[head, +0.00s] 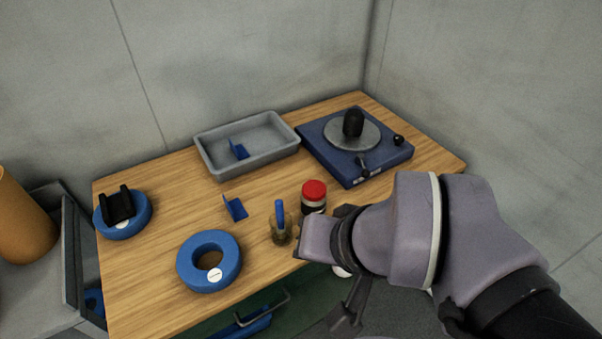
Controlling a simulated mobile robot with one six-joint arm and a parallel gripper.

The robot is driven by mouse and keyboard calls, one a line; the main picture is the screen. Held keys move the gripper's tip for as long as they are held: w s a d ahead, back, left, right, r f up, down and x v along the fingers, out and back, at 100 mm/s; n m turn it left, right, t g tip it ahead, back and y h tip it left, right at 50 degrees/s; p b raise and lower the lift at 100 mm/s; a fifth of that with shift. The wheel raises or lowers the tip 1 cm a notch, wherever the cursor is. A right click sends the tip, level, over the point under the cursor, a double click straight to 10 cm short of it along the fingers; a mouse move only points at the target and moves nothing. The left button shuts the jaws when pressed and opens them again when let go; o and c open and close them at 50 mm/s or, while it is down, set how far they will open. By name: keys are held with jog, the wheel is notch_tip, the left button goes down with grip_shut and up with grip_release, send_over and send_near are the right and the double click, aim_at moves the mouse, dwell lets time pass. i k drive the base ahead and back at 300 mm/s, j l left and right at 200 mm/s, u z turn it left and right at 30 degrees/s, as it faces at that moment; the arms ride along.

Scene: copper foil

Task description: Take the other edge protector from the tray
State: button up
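A blue, angled edge protector (238,150) lies inside the grey tray (204,155) at the back of the wooden table. A second blue edge protector (235,209) lies on the tabletop in front of the tray. My arm reaches in from the lower right. My gripper (347,318) appears as a dark part low in the picture, in front of the table's front edge and well away from the tray. It is partly hidden by my wrist, and its fingers are not clear. I see no edge protector at it.
A blue turntable device (340,160) with a black knob stands right of the tray. A red-lidded jar (314,195) and a small pot with a blue handle (280,225) stand near the front. Blue rings lie at the left (128,225) and front (210,262).

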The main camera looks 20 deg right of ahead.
aim_at(240, 152)
jog(key=i+l+z, duration=0.1)
jog(key=i+z, duration=0.45)
jog(key=z, duration=0.25)
